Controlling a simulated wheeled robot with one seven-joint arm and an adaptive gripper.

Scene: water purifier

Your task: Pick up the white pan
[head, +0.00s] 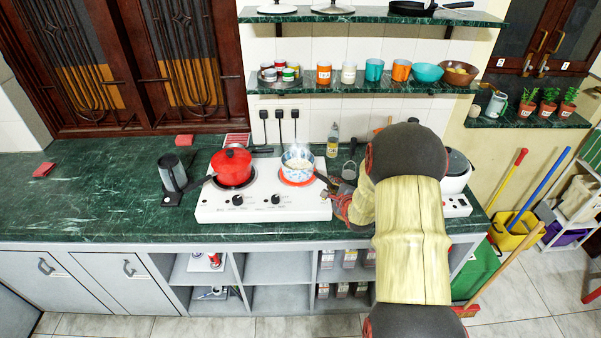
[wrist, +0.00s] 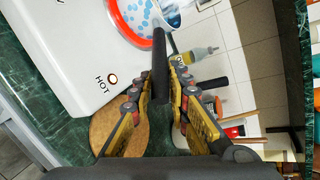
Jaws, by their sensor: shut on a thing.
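The white pan (head: 297,163) with blue dots sits over the glowing red right burner of the white stove. Part of the pan (wrist: 152,17) shows at the top of the wrist view. Its dark handle (wrist: 160,52) points toward me and runs between my fingers. My gripper (head: 337,193) is at the stove's right edge, at the handle's end. In the wrist view, my gripper (wrist: 160,80) is shut on the handle, one finger on each side. My arm hides part of the counter behind it in the head view.
A red pot (head: 231,168) is on the left burner of the stove (head: 262,207). Shelves (head: 365,88) hang above. The green counter's left side is mostly clear.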

